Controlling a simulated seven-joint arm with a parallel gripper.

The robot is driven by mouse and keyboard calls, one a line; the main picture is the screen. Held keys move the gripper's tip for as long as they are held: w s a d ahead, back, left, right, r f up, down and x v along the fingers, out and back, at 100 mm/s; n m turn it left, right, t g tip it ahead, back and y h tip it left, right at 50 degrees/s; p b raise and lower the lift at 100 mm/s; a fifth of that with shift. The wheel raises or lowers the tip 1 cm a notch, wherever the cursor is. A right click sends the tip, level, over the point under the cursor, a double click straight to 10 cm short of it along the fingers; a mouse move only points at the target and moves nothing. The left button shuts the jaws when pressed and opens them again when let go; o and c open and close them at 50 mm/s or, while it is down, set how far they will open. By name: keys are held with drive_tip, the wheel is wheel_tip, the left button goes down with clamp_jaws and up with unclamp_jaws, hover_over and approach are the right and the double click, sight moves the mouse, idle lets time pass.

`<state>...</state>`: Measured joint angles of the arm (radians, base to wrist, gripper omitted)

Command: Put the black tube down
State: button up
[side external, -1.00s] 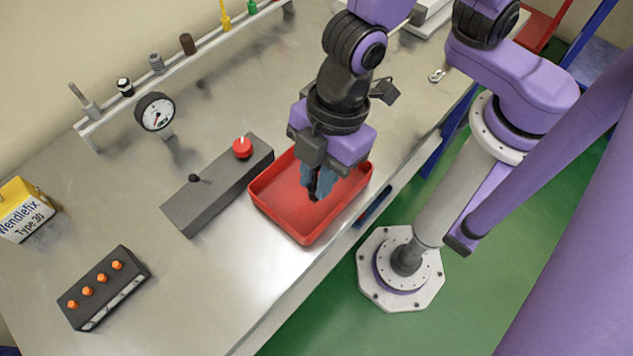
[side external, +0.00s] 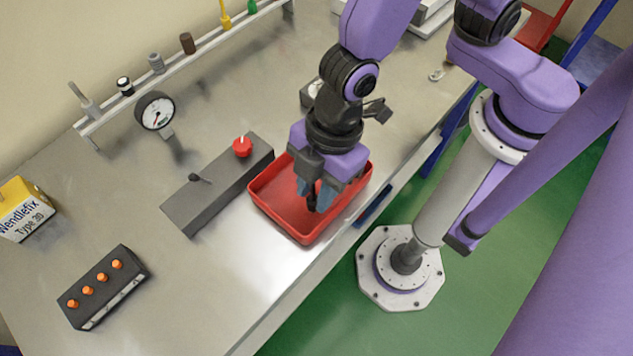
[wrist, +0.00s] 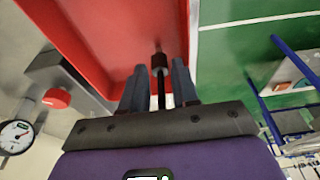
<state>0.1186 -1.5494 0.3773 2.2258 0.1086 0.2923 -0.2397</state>
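The black tube (wrist: 158,66) is in the wrist view, between the two blue-grey fingers of my gripper (wrist: 158,72). Strips of background show on both sides of it, so the fingers look open and apart from it. In the side view the tube (side external: 312,198) is a dark upright piece between the spread fingers of my gripper (side external: 315,192). Both are over the inside of the red tray (side external: 277,217), towards its right part. I cannot tell whether the tube's lower end touches the tray floor.
A grey block with a red knob (side external: 242,147) and a small black lever stands left of the tray. A pressure gauge (side external: 154,111), a rack rail (side external: 180,62) and a black box with orange buttons (side external: 103,287) stand farther left. Bare table lies in front of the block.

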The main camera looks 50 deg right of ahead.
drive_tip(key=v, duration=1.2)
drive_tip(key=s+d+f+m+h, duration=0.1)
drive_tip(key=d+m, duration=0.4)
drive_tip(key=d, duration=1.9)
drive_tip(key=shift+f+h, duration=0.3)
drive_tip(key=shift+h, duration=0.4)
